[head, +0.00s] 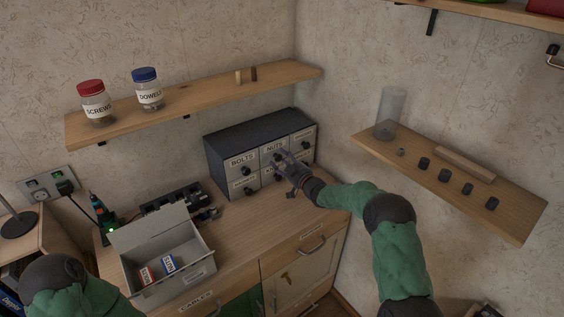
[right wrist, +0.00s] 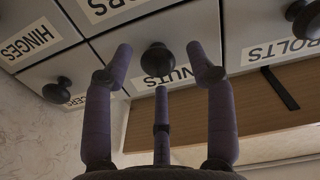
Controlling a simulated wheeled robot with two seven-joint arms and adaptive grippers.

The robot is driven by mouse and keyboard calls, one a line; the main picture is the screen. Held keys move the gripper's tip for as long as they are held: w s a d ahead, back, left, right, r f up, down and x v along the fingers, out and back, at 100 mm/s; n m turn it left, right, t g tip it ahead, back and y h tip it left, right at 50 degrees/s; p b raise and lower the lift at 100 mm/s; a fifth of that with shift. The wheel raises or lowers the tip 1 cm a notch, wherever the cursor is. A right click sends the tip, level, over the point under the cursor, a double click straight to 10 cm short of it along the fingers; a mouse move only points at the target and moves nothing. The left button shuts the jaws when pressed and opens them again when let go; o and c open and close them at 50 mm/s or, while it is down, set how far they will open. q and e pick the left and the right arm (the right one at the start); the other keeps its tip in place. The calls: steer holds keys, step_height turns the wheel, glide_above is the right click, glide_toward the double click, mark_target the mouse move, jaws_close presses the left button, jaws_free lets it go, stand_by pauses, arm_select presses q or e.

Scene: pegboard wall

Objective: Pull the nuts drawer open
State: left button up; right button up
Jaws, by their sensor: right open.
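The nuts drawer (head: 267,152) is the top middle drawer of a dark grey cabinet (head: 245,136) on the wooden workbench. Its front looks flush with its neighbours. In the right wrist view the NUTS label (right wrist: 166,80) and the drawer's round black knob (right wrist: 157,57) show. My right gripper (head: 281,158) is at the cabinet front. Its fingers (right wrist: 163,68) are open, with the knob between the two outer ones in the picture; I cannot tell whether any finger touches it. The fingers partly hide the drawer in the head view. My left gripper is out of view.
The bolts drawer (head: 241,161) is left of the nuts drawer, with other knobbed drawers around. An open grey box (head: 199,269) with small cartons stands at the bench front. A shelf (head: 195,101) with jars hangs above; another shelf (head: 518,217) is at right.

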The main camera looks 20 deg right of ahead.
jaws_close()
steer(key=v, duration=1)
steer(key=shift+b, duration=0.4)
steer(key=shift+r, duration=0.15)
jaws_free()
steer(key=shift+s, duration=0.1)
